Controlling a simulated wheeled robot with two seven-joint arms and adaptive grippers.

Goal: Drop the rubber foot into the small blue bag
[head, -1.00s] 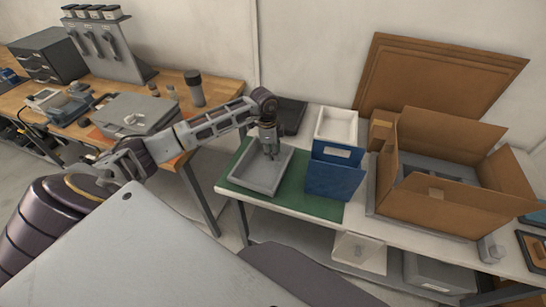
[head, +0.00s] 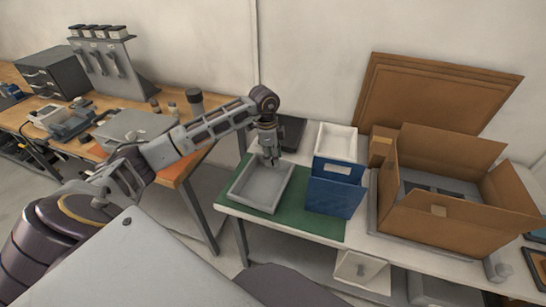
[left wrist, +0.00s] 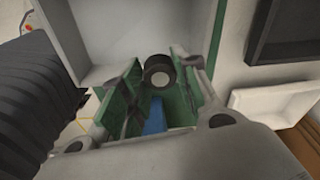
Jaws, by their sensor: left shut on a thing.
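My left gripper (head: 272,160) is over the back right part of a grey tray (head: 236,192) in the head view. In the left wrist view its green-padded fingers (left wrist: 157,88) are shut on the rubber foot (left wrist: 158,72), a short black cylinder with a pale round centre. The foot is too small to make out in the head view. The small blue bag (head: 334,194) stands upright to the right of the tray, apart from the gripper. A blue patch (left wrist: 154,116), likely the bag, shows between the fingers. My right gripper is not in view.
A white bin (head: 337,142) stands just behind the bag. A large open cardboard box (head: 440,214) is to the right. A green mat (head: 296,222) lies under the tray and bag. A dark tray (head: 291,132) lies behind the gripper.

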